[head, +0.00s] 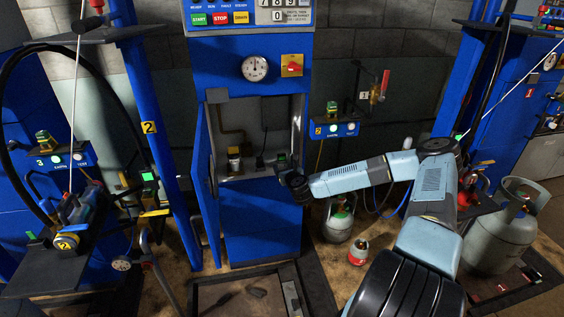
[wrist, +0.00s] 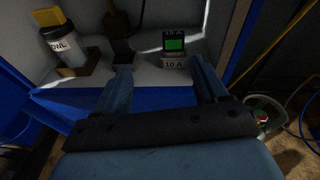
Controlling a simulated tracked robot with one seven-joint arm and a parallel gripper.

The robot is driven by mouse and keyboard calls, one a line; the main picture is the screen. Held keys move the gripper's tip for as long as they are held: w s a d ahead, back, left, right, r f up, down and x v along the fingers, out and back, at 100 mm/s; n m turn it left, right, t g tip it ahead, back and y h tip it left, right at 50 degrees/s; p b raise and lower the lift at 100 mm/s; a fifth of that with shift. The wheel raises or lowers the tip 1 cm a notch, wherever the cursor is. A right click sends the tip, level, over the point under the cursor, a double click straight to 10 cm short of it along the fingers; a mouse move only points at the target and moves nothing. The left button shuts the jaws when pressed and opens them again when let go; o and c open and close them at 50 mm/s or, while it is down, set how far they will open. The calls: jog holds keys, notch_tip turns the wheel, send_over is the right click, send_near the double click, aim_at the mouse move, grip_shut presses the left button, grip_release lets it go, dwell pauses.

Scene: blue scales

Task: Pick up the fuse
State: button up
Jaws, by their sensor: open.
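The fuse (wrist: 174,44) appears to be the small block with a green face marked 10 A. It stands upright on the shelf in the open blue cabinet, above a second 10 A label. In the head view the fuse (head: 282,158) is small, at the right of the compartment. My gripper (wrist: 159,68) is open and empty, its fingers pointing into the compartment. The fuse lies beyond the fingertips, nearer the right finger, with no contact visible. In the head view my gripper (head: 284,174) is at the cabinet opening, its fingers hard to make out.
A small dark block (wrist: 122,52) stands beyond the left fingertip. A labelled bottle (wrist: 66,48) in a yellowish holder is farther left. The cabinet door (head: 205,180) stands open at the left. The cabinet's right wall (wrist: 222,35) is close beside the fuse. A gas cylinder (head: 338,222) stands below right.

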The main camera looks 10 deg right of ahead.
aim_at(282, 158)
jog(key=w, duration=0.3)
jog(key=w+d+f+m, duration=0.1)
jog(key=w, duration=0.1)
jog(key=w+f+m+h, duration=0.1)
jog(key=w, duration=0.2)
jog(key=shift+w+d+f, duration=0.2)
jog(key=shift+w+d, duration=0.05)
jog(key=shift+w, duration=0.05)
jog(key=shift+f+x, duration=0.15)
jog(key=shift+x, duration=1.15)
jog(key=shift+f+x, duration=0.1)
jog(key=shift+x, duration=1.2)
jog(key=c, duration=1)
